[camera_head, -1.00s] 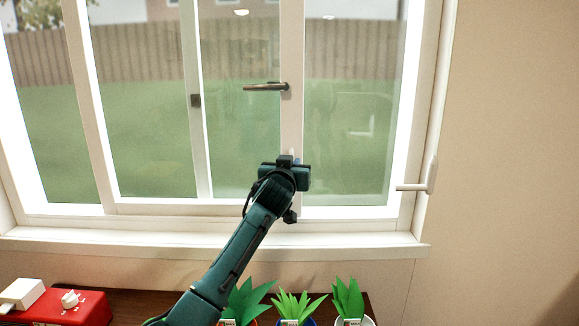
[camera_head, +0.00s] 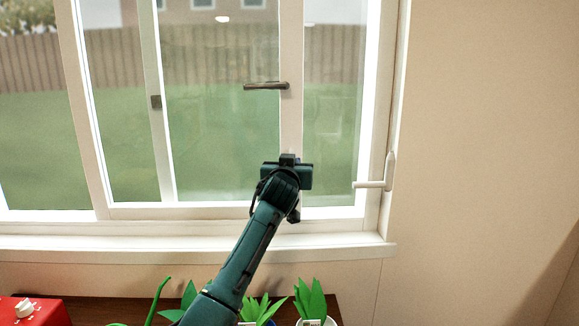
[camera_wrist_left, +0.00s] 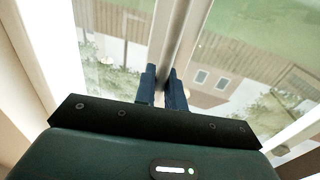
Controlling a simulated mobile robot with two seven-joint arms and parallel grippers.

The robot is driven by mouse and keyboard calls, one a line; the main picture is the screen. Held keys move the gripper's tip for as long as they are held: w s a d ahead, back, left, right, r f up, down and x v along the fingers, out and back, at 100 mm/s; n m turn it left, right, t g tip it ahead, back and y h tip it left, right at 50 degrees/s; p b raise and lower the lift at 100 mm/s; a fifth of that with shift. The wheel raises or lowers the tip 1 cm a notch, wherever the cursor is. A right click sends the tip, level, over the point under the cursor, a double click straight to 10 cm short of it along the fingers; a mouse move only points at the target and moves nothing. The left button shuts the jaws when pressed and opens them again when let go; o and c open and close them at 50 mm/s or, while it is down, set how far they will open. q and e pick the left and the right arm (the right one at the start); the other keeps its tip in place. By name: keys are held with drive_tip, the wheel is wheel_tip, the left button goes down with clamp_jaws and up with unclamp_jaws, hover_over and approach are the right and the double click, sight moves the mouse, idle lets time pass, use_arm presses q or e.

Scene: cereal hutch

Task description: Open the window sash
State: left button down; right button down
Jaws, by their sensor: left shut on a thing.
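The window sash has a white upright stile (camera_head: 291,125) with a dark lever handle (camera_head: 265,86) sticking out to the left. My left gripper (camera_head: 287,168) is at the lower part of this stile, below the lever handle. In the left wrist view the two blue fingers (camera_wrist_left: 163,82) are shut on the sash at the stile, with glass on both sides. The exact gripped part is hidden by the gripper body. A glass strip shows between this stile and the right window frame (camera_head: 383,105). My right gripper is not in view.
A white frame lever (camera_head: 376,184) sticks out at the lower right of the window. The sill (camera_head: 150,246) runs below. Potted plants (camera_head: 310,300) and a red box with a white knob (camera_head: 35,311) stand on a dark surface at the bottom. Bare wall lies to the right.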

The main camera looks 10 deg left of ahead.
use_arm(q)
drive_tip(key=c, duration=1.6)
unclamp_jaws()
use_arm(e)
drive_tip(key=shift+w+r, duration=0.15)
use_arm(q)
drive_tip(key=s+b, duration=0.1)
drive_tip(key=s, duration=1.2)
drive_tip(key=shift+d+b, duration=0.3)
drive_tip(key=shift+d, duration=0.1)
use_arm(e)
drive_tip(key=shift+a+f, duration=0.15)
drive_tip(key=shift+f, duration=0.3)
use_arm(q)
drive_tip(key=shift+s, duration=0.1)
